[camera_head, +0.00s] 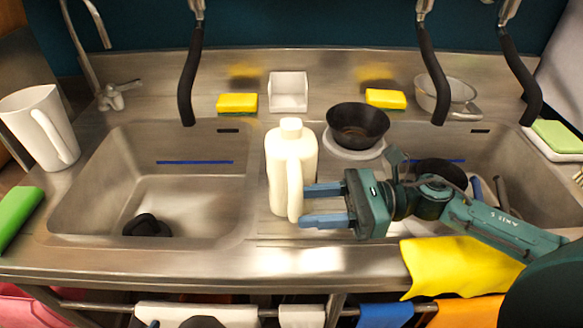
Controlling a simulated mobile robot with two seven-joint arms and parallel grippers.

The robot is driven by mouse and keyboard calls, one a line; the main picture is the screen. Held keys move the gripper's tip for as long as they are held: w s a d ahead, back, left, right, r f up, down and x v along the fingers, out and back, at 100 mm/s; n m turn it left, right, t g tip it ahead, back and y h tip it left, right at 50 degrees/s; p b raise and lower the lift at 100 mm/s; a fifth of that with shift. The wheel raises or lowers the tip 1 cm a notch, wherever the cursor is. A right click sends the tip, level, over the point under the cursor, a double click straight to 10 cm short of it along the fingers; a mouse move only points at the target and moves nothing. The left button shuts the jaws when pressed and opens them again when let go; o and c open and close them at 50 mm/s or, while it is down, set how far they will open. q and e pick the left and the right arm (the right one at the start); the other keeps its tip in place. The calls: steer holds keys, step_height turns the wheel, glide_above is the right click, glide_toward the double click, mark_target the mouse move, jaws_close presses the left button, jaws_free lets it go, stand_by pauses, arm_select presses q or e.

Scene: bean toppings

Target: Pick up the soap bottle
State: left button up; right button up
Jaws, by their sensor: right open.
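The soap bottle (278,165) is cream white, with a round cap and a side handle. It stands upright on the steel divider between the two sink basins, in the middle of the head view. My right gripper (311,204) comes in from the right, with its two blue fingers pointing left. The fingers are open at the bottle's right side, near the handle. I cannot tell whether they touch the bottle or straddle the handle. My left gripper is not in view.
A black bowl on a white plate (359,149) stands behind my right gripper. Yellow sponges (237,103) and a white square dish (288,92) lie along the back. The left basin (190,190) is mostly empty. A white pitcher (40,125) stands far left. A yellow cloth (450,262) lies at the front edge.

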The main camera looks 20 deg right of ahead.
mark_target(296, 207)
steer(key=shift+p+x, duration=0.4)
steer(key=shift+x, duration=1.2)
steer(key=shift+f, duration=0.1)
steer(key=shift+c, duration=0.2)
jaws_close()
